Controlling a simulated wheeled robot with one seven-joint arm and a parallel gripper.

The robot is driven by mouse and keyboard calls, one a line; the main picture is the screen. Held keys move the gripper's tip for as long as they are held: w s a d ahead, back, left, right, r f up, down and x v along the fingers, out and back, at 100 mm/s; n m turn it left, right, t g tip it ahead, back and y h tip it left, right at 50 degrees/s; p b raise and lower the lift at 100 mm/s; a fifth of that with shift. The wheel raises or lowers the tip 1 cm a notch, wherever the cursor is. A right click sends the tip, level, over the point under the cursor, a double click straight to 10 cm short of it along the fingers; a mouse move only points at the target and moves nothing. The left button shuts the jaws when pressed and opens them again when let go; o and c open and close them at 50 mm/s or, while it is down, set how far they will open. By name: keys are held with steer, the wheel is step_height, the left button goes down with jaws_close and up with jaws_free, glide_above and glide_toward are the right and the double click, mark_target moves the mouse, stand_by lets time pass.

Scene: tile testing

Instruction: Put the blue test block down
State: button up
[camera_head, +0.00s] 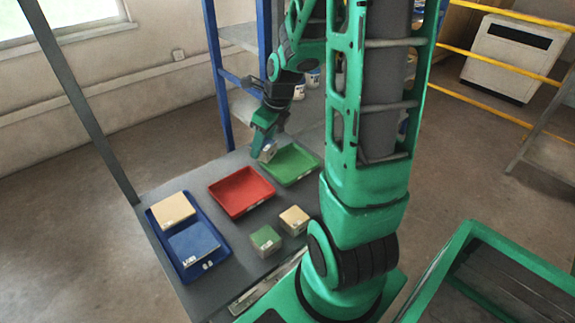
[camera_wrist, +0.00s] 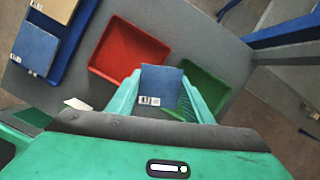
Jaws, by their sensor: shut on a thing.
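My gripper (camera_head: 262,146) is shut on a blue test block (camera_wrist: 161,82) with a white label, seen between the fingers in the wrist view. In the head view the held block (camera_head: 268,152) is small and partly hidden by the fingers. The gripper is above the grey table, near the gap between the red tray (camera_head: 242,192) and the green tray (camera_head: 291,165). Both trays look empty.
A green-topped block (camera_head: 266,240) and a tan-topped block (camera_head: 294,220) stand on the table (camera_head: 225,160) in front of the red tray. Blue shelf posts (camera_head: 215,70) rise behind the table. My arm hides the table's right side in the head view.

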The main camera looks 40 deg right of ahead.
steer(key=shift+s+d+f, duration=0.1)
steer(key=shift+s, duration=0.3)
steer(key=d+f, duration=0.2)
steer(key=d, duration=0.1)
steer(key=d+f, duration=0.2)
steer(key=d, duration=0.2)
steer(key=w+d+f, duration=0.1)
steer(key=d+f, duration=0.1)
steer(key=d, duration=0.2)
steer(key=shift+f, duration=2.4)
steer(key=o, duration=1.3)
steer(key=shift+f, duration=0.1)
